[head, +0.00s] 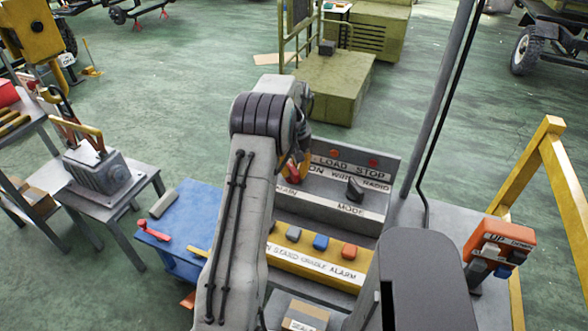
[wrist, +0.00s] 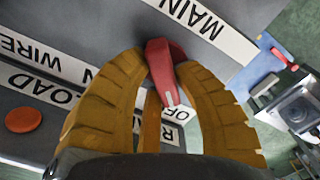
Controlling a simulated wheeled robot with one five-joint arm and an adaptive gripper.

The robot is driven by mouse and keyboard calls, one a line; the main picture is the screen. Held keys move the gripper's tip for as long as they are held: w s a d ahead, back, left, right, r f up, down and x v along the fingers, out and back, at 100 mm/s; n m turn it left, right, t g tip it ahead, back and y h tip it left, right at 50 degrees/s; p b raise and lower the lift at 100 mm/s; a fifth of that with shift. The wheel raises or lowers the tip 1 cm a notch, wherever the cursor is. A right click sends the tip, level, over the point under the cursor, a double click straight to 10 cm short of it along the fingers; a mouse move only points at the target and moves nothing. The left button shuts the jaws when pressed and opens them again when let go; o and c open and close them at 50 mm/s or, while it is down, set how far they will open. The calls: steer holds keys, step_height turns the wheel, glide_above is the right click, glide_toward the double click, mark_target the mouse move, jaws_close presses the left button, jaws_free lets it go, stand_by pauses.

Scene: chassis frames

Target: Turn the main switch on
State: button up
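The main switch (wrist: 164,68) is a red handle with a white pointer line, on a grey panel in the wrist view. The MAIN label (wrist: 205,22) lies beyond it. Its white line points toward the partly hidden OFF label (wrist: 166,114). In the head view my gripper (head: 299,166) is at the left part of the control panel (head: 325,207), and my arm hides much of the switch there.
A red STOP button (head: 373,162) and a black mode knob (head: 355,188) sit to the right on the panel. Below is a yellow strip (head: 320,266) with coloured buttons. A grey pole (head: 437,95) stands right of the panel. A blue table (head: 190,218) is at left.

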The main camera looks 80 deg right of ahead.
jaws_close()
steer(key=m, duration=0.4)
steer(key=shift+s, duration=0.1)
steer(key=m, duration=0.4)
steer(key=shift+s+a+m, duration=0.1)
steer(key=shift+a+m, duration=0.1)
steer(key=shift+m, duration=0.1)
steer(key=m, duration=0.4)
steer(key=shift+s+a, duration=0.1)
steer(key=shift+a, duration=0.05)
steer(key=m, duration=0.5)
steer(key=shift+a+b, duration=0.15)
steer(key=shift+b, duration=0.2)
steer(key=shift+m, duration=0.3)
